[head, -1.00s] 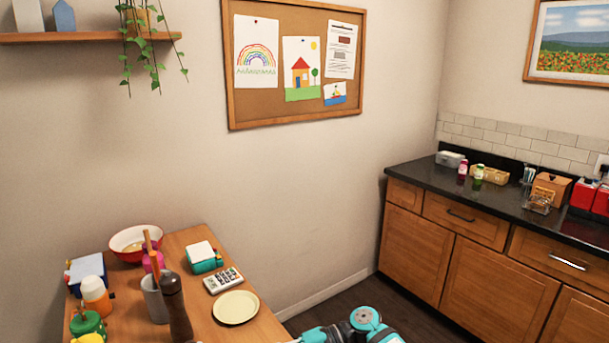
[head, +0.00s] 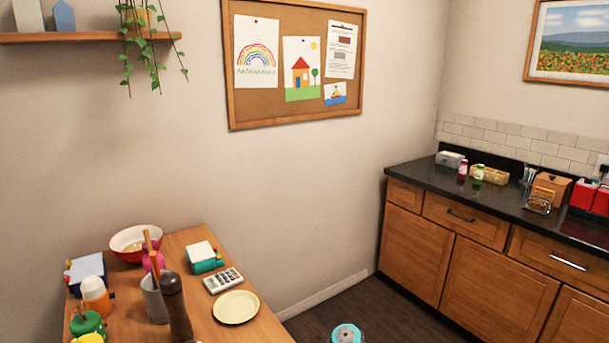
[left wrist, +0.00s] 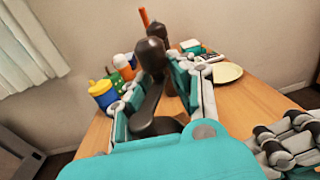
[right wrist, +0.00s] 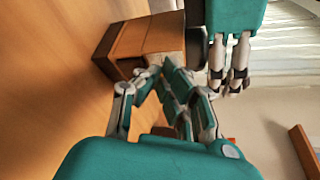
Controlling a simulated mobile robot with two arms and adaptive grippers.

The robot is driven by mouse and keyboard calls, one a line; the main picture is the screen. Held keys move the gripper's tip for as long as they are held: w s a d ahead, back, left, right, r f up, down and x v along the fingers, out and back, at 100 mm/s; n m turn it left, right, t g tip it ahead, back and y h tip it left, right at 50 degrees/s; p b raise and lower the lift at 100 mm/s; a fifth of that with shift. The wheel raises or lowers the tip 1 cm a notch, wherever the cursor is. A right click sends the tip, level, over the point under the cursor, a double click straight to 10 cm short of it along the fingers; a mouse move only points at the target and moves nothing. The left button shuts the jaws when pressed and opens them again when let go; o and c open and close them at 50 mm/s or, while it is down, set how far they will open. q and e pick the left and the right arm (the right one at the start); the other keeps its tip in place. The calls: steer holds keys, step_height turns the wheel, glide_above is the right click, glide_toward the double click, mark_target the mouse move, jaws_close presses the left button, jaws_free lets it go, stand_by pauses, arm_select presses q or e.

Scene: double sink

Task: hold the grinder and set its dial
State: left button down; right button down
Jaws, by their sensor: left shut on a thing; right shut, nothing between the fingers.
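The grinder appears to be the wooden box (right wrist: 150,38) in the right wrist view, with a darker base against the table top. In the left wrist view a dark crank with a round knob (left wrist: 150,54) shows between the fingers of my left gripper (left wrist: 158,76). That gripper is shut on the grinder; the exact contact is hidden. My left gripper's fingers (right wrist: 229,78) also show beside the box in the right wrist view. My right gripper (right wrist: 163,76) is shut and empty, its fingertips close to the box. I cannot make out the dial. The head view shows neither gripper clearly.
On the wooden table (head: 200,243) stand a dark pepper mill (head: 175,308), a utensil pot (head: 154,300), a bowl (head: 136,240), a calculator (head: 223,280) and a plate (head: 236,307). Several bottles and containers crowd the left side. A dark counter (head: 510,205) is at right.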

steer(key=shift+s+a, duration=0.3)
steer(key=shift+s, duration=0.05)
arm_select(q)
steer(key=shift+d, duration=0.1)
arm_select(e)
steer(key=shift+w+a, duration=0.35)
steer(key=shift+a, duration=0.15)
stand_by(1.0)
steer(key=shift+r, duration=0.25)
steer(key=shift+w+a+r, duration=0.15)
steer(key=shift+a+r, duration=0.05)
steer(key=shift+r, duration=0.1)
steer(key=shift+w+a+r, duration=0.1)
steer(key=shift+w+r, duration=0.05)
stand_by(0.6)
steer(key=w+d, duration=0.4)
steer(key=shift+d+r, duration=0.2)
steer(key=shift+d, duration=0.2)
